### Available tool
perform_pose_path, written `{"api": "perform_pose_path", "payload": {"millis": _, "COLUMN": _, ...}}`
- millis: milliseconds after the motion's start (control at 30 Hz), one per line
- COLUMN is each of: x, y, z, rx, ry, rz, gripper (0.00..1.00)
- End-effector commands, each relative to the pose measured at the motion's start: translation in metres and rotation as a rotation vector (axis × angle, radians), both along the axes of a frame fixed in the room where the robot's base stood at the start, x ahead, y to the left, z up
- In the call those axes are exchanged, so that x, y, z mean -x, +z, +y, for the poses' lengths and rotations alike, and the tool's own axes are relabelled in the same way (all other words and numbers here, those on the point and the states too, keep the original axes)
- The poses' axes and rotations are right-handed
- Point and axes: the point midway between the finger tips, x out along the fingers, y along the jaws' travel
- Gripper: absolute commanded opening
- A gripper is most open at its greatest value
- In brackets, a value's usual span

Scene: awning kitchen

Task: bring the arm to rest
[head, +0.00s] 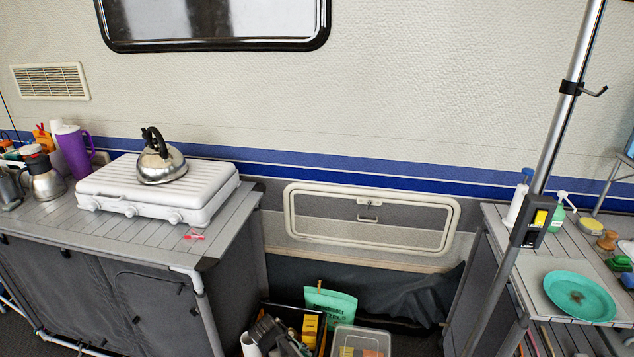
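Only the head view is given, and no arm stands clearly in it. A dark grey and black shape (270,334) shows at the bottom edge, in front of the crate between the two tables. It may be my gripper, but it is cut off and I cannot make out fingertips or whether anything is held. A steel kettle (161,166) with a black handle stands upright on the white camping stove (150,193) on the left table.
A purple jug (74,151) and a steel flask (43,178) stand at far left. Between the tables are a green bag (331,309) and a clear box (361,340). A metal pole (567,115) rises before the right table, which holds a turquoise plate (579,296) and bottles.

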Motion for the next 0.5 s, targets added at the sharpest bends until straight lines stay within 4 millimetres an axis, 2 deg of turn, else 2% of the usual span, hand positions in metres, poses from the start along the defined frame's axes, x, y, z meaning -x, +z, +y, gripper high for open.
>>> {"api": "perform_pose_path", "payload": {"millis": 33, "x": 0.014, "y": -0.011, "z": -0.015, "rx": -0.011, "ry": -0.034, "rz": 0.024, "gripper": 0.58}}
{"api": "perform_pose_path", "payload": {"millis": 200, "x": 0.052, "y": -0.046, "z": -0.051, "rx": -0.056, "ry": -0.154, "rz": 0.100, "gripper": 0.58}}
{"api": "perform_pose_path", "payload": {"millis": 500, "x": 0.126, "y": -0.093, "z": -0.107, "rx": -0.119, "ry": -0.364, "rz": 0.227, "gripper": 0.58}}
